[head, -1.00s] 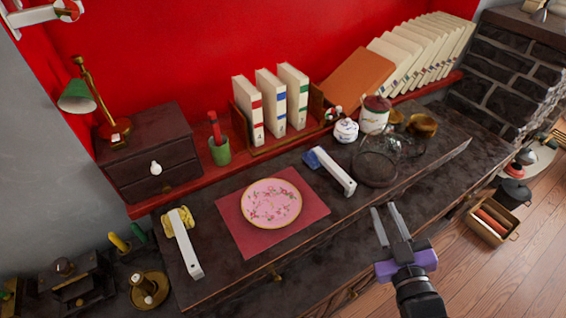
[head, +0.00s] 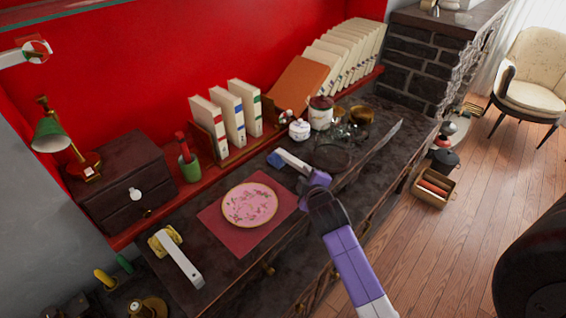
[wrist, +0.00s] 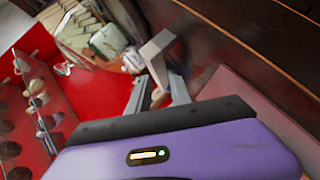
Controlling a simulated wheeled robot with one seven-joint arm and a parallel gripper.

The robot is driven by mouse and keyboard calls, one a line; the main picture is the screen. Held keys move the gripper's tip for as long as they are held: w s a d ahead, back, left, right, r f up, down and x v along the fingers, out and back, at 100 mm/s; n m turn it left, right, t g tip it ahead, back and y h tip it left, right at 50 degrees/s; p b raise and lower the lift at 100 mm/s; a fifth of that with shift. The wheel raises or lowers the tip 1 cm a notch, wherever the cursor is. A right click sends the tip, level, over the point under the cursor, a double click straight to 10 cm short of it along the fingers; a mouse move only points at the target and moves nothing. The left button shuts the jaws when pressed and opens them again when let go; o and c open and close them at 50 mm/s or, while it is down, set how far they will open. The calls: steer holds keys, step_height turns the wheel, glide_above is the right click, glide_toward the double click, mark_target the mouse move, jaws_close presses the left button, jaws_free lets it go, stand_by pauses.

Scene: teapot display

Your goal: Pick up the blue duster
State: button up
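The blue duster (head: 291,161) lies on the dark cabinet top in the head view, its blue head to the left and its white handle pointing right and toward me. My gripper (head: 308,182) is at the handle's near end, and its purple hand partly covers that area. In the wrist view, the grey fingers of my gripper (wrist: 158,90) stand apart, with a pale bar that looks like the duster's handle (wrist: 156,50) by their tips. Contact cannot be made out. A yellow duster (head: 176,257) with a white handle lies at the cabinet's left end.
A pink plate (head: 249,205) sits on a red mat (head: 220,234) left of my gripper. A white jar (head: 299,130), a lidded pot (head: 320,113) and glassware (head: 345,133) stand beyond the duster. Books (head: 227,117) stand at the wall. The floor at right has free room.

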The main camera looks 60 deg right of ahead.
mark_target(294, 165)
steer(key=shift+s+p+x, duration=0.2)
steer(key=shift+p+x, duration=0.45)
steer(key=shift+x, duration=2.45)
steer(key=shift+d, duration=0.15)
steer(key=shift+c, duration=0.3)
jaws_close()
